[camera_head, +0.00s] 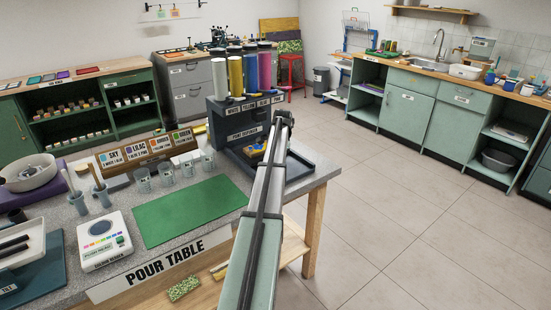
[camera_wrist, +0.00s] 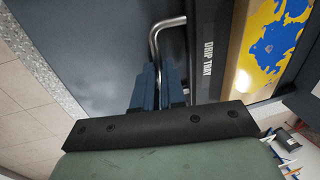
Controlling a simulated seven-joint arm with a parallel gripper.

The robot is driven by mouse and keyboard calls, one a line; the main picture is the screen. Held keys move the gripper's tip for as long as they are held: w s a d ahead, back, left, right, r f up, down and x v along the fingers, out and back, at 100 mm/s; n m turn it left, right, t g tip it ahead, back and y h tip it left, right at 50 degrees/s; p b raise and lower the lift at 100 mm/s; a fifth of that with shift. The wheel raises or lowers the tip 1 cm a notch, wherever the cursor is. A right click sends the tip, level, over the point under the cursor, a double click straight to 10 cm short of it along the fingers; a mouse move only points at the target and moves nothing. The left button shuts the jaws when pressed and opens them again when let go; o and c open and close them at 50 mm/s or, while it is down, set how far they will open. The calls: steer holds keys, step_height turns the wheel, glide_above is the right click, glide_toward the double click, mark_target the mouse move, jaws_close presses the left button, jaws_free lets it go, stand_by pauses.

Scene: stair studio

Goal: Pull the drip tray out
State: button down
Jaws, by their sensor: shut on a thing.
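The dark drip tray (camera_wrist: 206,88) shows its labelled front in the wrist view, with yellow and blue paint behind that front. A bent metal handle (camera_wrist: 155,38) stands out from the front. My gripper (camera_wrist: 158,72) has its blue fingers shut on this handle. In the head view the dark paint dispenser (camera_head: 238,125) stands at the right end of the pour table, with several colour cylinders on top. I cannot tell how far out the tray is.
The table's right edge (camera_head: 328,172) is close to the dispenser. Open floor (camera_head: 400,215) lies to the right.

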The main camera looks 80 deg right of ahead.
steer(key=s+a, duration=1)
steer(key=c, duration=1.2)
jaws_free()
step_height(320, 180, up, 14)
steer(key=s+a, duration=0.1)
steer(key=shift+s+a+f, duration=0.2)
steer(key=shift+s+a, duration=0.2)
